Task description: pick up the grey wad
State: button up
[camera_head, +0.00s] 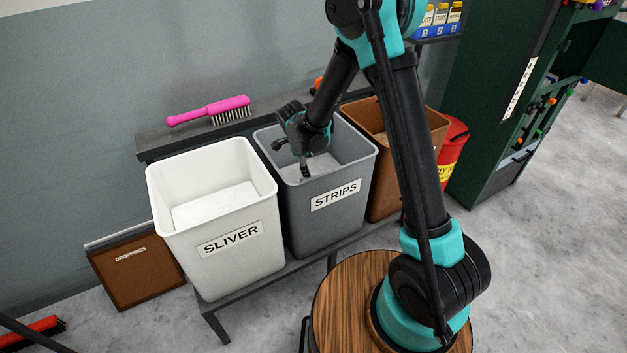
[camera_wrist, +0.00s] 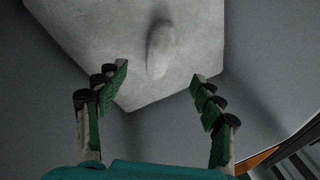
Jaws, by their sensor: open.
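The grey wad (camera_wrist: 161,48) is a small, pale oblong lump lying on a light bed of material (camera_wrist: 100,40) inside the grey bin labelled STRIPS (camera_head: 330,215). In the wrist view it lies ahead of my gripper (camera_wrist: 161,76), roughly centred between the two green-padded fingers, which are spread apart with nothing between them touching. In the head view my gripper (camera_head: 304,170) points down into the STRIPS bin, below its rim. I cannot make out the wad itself there; my gripper and the bin wall cover part of the inside.
A white SLIVER bin (camera_head: 226,262) stands left of the STRIPS bin, and a brown bin (camera_head: 431,122) stands to its right. A pink brush (camera_head: 208,111) lies on the ledge behind. A red container (camera_head: 453,145) and a dark green cabinet (camera_head: 485,95) are farther right.

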jog(key=x, duration=1)
jog(key=shift+d+r, duration=0.1)
jog(key=shift+d, duration=0.05)
jog(key=c, duration=1.3)
jog(key=shift+o, duration=0.2)
jog(key=shift+r, duration=0.1)
